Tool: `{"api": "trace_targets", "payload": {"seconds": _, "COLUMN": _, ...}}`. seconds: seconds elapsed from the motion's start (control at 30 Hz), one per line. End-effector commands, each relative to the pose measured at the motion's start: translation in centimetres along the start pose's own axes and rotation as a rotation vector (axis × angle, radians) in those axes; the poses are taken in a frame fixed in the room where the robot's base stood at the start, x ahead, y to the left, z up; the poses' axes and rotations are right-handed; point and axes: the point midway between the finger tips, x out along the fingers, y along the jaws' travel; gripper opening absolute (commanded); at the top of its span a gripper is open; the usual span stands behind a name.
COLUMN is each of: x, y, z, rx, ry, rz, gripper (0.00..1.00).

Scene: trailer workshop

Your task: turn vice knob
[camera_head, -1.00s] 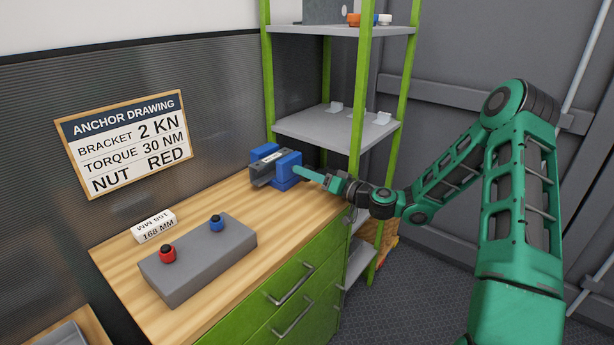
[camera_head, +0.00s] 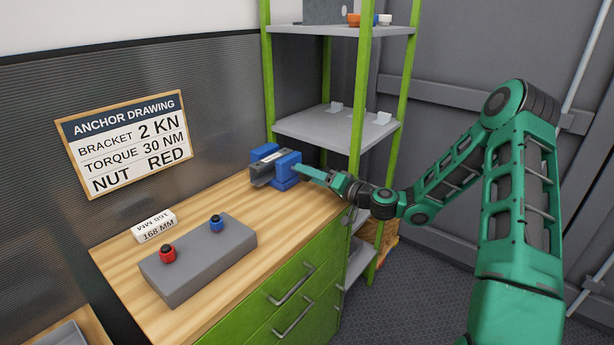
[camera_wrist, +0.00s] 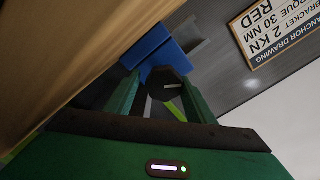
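The blue vice (camera_head: 275,168) stands at the back end of the wooden bench, with a grey part between its blue jaws. The vice also shows at the top of the wrist view (camera_wrist: 150,45). Its dark, many-sided knob (camera_wrist: 166,84) faces the wrist camera. My gripper (camera_head: 304,172) is at the right side of the vice, pointing at it. In the wrist view its two green fingers (camera_wrist: 162,84) stand apart on either side of the knob. A small gap shows at the left finger; contact at the right one cannot be told. The knob is hidden in the head view.
A grey block (camera_head: 196,262) with a red knob (camera_head: 168,254) and a blue knob (camera_head: 216,223) sits on the bench (camera_head: 120,250). A green-post shelf (camera_head: 358,110) stands close behind my gripper.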

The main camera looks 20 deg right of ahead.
Motion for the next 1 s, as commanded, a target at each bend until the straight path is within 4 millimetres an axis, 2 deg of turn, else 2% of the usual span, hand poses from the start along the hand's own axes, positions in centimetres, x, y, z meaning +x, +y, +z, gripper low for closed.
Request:
{"api": "trace_targets", "payload": {"seconds": 0.33, "x": 0.0, "y": -0.2, "z": 0.0, "rx": 0.000, "ry": 0.000, "rz": -0.005, "gripper": 0.59}}
{"api": "trace_targets", "payload": {"seconds": 0.47, "x": -0.9, "y": -0.1, "z": 0.0, "rx": 0.001, "ry": -0.001, "rz": -0.003, "gripper": 0.59}}
{"api": "trace_targets", "payload": {"seconds": 0.8, "x": -6.9, "y": 0.1, "z": -0.1, "rx": 0.003, "ry": 0.000, "rz": -0.001, "gripper": 0.59}}
{"api": "trace_targets", "payload": {"seconds": 1.0, "x": -9.6, "y": 0.1, "z": -0.1, "rx": 0.001, "ry": 0.000, "rz": 0.000, "gripper": 0.59}}
